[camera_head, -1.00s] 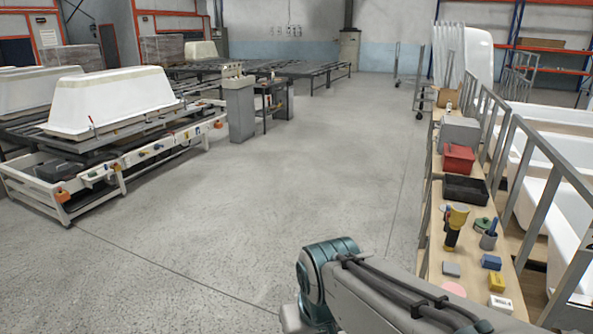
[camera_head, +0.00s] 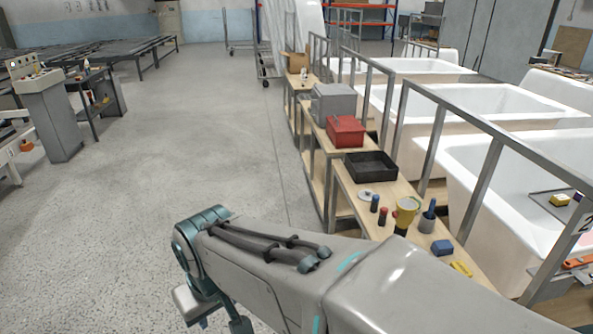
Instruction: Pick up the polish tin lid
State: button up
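No polish tin lid can be made out for certain. A small pale round disc (camera_head: 367,195) lies on the wooden bench (camera_head: 345,211) in front of the black tray; it is too small to tell if it is the lid or a whole tin. My arm crosses the lower part of the view and covers the near part of the bench. My gripper is not seen.
Behind are a black tray (camera_head: 371,168) and red bin (camera_head: 345,131).

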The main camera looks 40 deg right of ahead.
aim_at(366, 195)
jog(key=z, duration=0.3)
jog(key=i, duration=1.7)
jog(key=z, duration=1.2)
jog(key=i, duration=0.9)
jog(key=z, duration=1.6)
jog(key=i, duration=0.55)
jog(key=z, duration=0.4)
